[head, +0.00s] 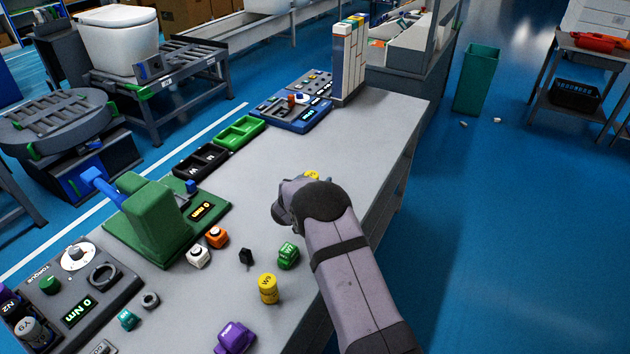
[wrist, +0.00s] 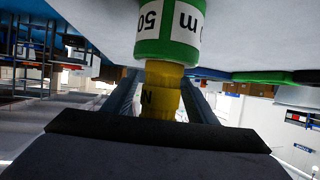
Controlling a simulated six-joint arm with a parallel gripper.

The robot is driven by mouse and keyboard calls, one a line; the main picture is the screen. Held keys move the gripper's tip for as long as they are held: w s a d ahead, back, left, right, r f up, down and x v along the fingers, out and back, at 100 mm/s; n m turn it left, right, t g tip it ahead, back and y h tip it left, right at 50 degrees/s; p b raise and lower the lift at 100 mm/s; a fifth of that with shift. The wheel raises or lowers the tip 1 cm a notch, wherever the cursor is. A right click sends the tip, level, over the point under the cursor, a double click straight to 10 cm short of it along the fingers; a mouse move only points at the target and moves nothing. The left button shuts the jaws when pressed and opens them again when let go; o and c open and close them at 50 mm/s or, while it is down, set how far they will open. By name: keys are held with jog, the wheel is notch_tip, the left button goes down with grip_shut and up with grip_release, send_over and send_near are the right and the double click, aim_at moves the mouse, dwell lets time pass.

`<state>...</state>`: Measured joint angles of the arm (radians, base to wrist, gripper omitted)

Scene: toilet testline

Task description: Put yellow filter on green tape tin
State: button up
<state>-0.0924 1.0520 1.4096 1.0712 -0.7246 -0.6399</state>
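The yellow filter (wrist: 160,103), a cylinder with a dark letter, sits between the fingers of my gripper (wrist: 163,95) in the wrist view. The fingers are shut on its sides. The green tape tin (wrist: 164,48), with a white "50 m" label, shows upside down against the filter's end. The filter lines up with the tin's top; I cannot tell whether they touch. In the head view, the yellow piece (head: 312,175) just past my wrist looks like this filter; my arm hides the fingers and the tin.
Near my arm lie a yellow cylinder (head: 268,289), a green piece (head: 288,256), a black piece (head: 246,257), and white and orange pieces. A purple piece (head: 234,337) lies at the front. A green press (head: 152,220) and trays line the left.

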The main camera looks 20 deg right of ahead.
jog(key=shift+r, duration=0.1)
jog(key=shift+r, duration=0.2)
jog(key=shift+s+a, duration=0.15)
jog(key=b+v, duration=0.1)
jog(key=v, duration=1)
jog(key=shift+s+a+b, duration=0.15)
jog(key=shift+s+b, duration=0.1)
jog(key=shift+b, duration=0.05)
